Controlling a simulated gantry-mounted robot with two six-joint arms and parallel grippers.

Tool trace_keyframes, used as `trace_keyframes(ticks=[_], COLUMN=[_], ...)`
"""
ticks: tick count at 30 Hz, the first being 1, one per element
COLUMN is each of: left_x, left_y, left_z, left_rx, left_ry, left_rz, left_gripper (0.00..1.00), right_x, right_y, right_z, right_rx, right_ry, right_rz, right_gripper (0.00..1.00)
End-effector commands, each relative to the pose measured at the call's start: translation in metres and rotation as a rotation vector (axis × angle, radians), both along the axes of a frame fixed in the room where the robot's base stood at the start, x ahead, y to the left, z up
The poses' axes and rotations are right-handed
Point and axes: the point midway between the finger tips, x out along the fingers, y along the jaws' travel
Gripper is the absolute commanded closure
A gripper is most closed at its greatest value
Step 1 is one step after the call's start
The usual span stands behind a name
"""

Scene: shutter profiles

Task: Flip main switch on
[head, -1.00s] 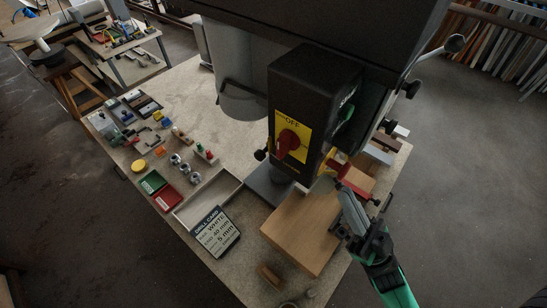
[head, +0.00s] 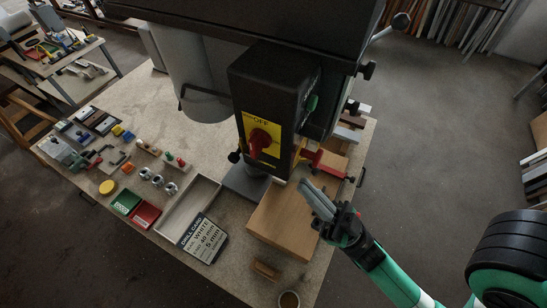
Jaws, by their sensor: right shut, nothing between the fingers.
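The main switch is a red rotary knob (head: 260,140) on a yellow plate (head: 275,126), on the front of the drill press's black housing (head: 262,88). The word OFF shows at the top of the plate; the knob's exact angle is hard to read. My right gripper (head: 306,188) comes in from the lower right. Its fingers are shut and empty, pointing up and left. In the picture they are below and right of the knob, apart from it, in front of the wooden block. My left gripper is not in view.
A wooden block (head: 285,222) lies under the drill head, with a red clamp-like part (head: 328,168) behind it. A green button (head: 312,103) is on the housing's right side. A drill card (head: 202,238), an open tray (head: 186,212) and small parts occupy the bench's left side.

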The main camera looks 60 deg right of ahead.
Motion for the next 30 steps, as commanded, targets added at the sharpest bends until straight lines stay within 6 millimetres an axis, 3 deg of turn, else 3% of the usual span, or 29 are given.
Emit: trace_keyframes(ticks=[1,6,13,26,30], left_x=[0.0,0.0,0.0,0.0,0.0], left_y=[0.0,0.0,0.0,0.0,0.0], left_z=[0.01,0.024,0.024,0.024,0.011], left_rx=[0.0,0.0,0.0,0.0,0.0], left_ry=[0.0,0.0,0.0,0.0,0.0], left_rz=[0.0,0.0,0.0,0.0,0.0], left_gripper=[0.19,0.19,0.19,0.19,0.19], right_x=[0.008,0.034,0.067,0.073,0.07], right_y=[0.001,0.001,0.0,0.0,-0.005], right_z=[0.014,0.04,0.034,0.032,0.027], right_rx=[-0.001,0.0,0.0,0.001,-0.001], right_ry=[-0.006,-0.004,-0.001,0.0,-0.025], right_rz=[0.005,0.003,0.0,-0.002,-0.017], right_gripper=[1.0,1.0,1.0,1.0,1.0])
